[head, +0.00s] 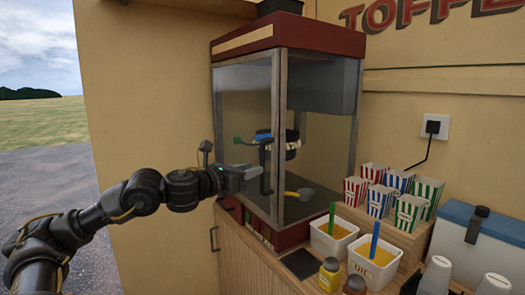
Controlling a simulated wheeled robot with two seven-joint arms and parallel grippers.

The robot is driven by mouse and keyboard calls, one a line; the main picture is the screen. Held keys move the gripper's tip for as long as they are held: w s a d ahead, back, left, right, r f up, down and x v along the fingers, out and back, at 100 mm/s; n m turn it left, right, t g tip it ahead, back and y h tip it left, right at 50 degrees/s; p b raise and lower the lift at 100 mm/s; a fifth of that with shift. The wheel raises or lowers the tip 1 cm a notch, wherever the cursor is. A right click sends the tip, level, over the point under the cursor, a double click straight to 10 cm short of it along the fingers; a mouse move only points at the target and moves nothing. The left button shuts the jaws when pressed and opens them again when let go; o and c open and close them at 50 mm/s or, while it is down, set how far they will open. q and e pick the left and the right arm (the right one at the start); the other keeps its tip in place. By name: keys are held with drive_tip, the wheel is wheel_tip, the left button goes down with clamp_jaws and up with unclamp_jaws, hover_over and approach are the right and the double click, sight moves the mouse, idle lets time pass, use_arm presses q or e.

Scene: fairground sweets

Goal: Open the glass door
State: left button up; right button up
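The popcorn machine (316,36) stands on the wooden counter, with a dark red top and base and glass walls. Its glass door (240,105) is the pane on the left-hand face, and it looks closed in its grey frame. A dark upright bar (265,181) shows near the gripper; I cannot tell whether it is the door's handle or a part inside. My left gripper (251,173) is in front of the lower part of the door, close to this bar. Whether its fingers touch anything, or are apart, is unclear. My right gripper is out of view.
A yellow-handled scoop (304,193) lies inside the machine. White tubs (333,241) with yellow contents, bottles (329,275) and striped popcorn boxes (409,211) stand to the right. A blue-lidded cooler (486,230) is at far right. Left of the machine is bare wall.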

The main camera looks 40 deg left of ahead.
sight(262, 190)
use_arm(q)
drive_tip(key=w+p, duration=0.1)
drive_tip(key=w, duration=0.2)
drive_tip(key=w+p, duration=0.1)
drive_tip(key=w, duration=0.1)
drive_tip(key=shift+d+p, duration=0.35)
clamp_jaws()
